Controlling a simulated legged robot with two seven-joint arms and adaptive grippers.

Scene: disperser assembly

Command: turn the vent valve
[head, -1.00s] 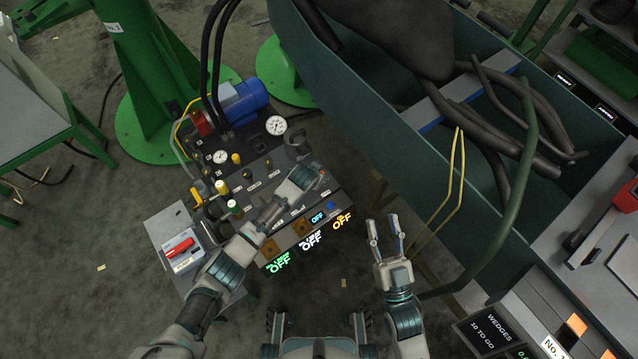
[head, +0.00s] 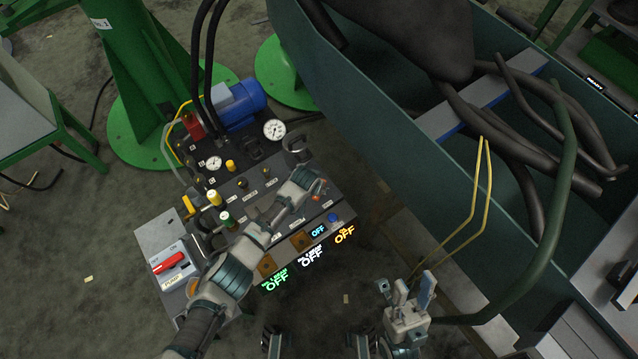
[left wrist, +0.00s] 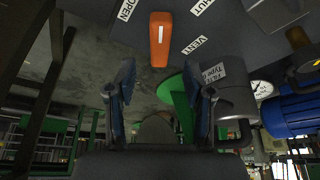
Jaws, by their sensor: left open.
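The vent valve's orange handle (left wrist: 160,40) stands out in the left wrist view, near the top middle, between labels reading OPEN, SHUT and VENT. My left gripper (left wrist: 162,92) is open, with its two fingers apart below the handle in that picture; nothing is between them. In the head view my left gripper (head: 306,187) is over the right part of the valve panel (head: 262,208) and hides part of it. My right gripper (head: 407,288) is open and empty, off to the right of the panel.
The panel carries gauges (head: 274,129), a blue motor (head: 240,105), hoses and lit OFF displays (head: 311,256). A red pump switch (head: 168,262) is at its left. A large teal trough (head: 375,125) with dark hoses and a yellow wire loop (head: 482,190) is on the right.

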